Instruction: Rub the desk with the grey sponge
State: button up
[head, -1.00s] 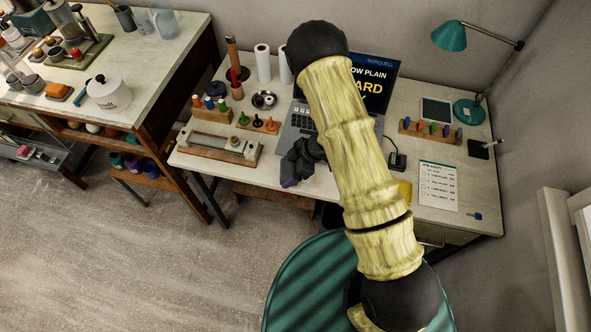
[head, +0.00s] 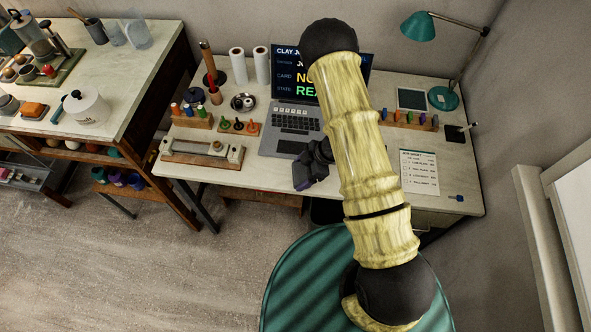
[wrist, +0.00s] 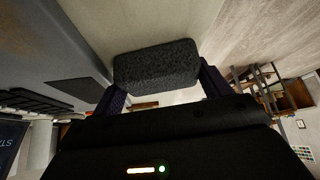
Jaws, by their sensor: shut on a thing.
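My gripper (head: 300,182) is over the front part of the white desk (head: 250,178), just in front of the laptop. In the wrist view my gripper (wrist: 160,82) is shut on the dark grey sponge (wrist: 155,66), a speckled rounded block held between the two fingers. In the head view the sponge is hidden by the gripper and I cannot make it out. The pale desk surface (wrist: 120,22) shows beyond the sponge in the wrist view. I cannot tell whether the sponge touches the desk.
The laptop (head: 290,128) stands behind the gripper. A printed sheet (head: 418,172) lies at right. A green stool (head: 300,285) stands in front.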

aim_at(269, 175)
jog(key=shift+s+d+p, duration=0.2)
jog(key=shift+d+p, duration=0.1)
jog(key=shift+d, duration=0.95)
jog(key=shift+r+p, duration=0.15)
jog(key=shift+p, duration=0.3)
jog(key=shift+w+a+f, duration=0.1)
jog(key=shift+a+f, duration=0.1)
jog(key=shift+a, duration=0.2)
jog(key=shift+w+a+p, duration=0.15)
jog(key=shift+w+a, duration=0.1)
jog(key=shift+a, duration=1.4)
jog(key=shift+w+a+p, duration=0.2)
jog(key=shift+w+a, duration=0.1)
jog(key=shift+a, duration=1.4)
jog(key=shift+w+a+p, duration=0.15)
jog(key=shift+w+a, duration=0.1)
jog(key=shift+a, duration=1.4)
jog(key=shift+a+r+p, duration=0.15)
jog(key=shift+r+p, duration=0.2)
jog(key=shift+p, duration=0.05)
notch_tip(269, 175, up, 5)
jog(key=p, duration=0.3)
jog(key=shift+w+f+p, duration=0.1)
jog(key=shift+p, duration=0.25)
jog(key=shift+r+p, duration=1.25)
jog(key=shift+r, duration=0.1)
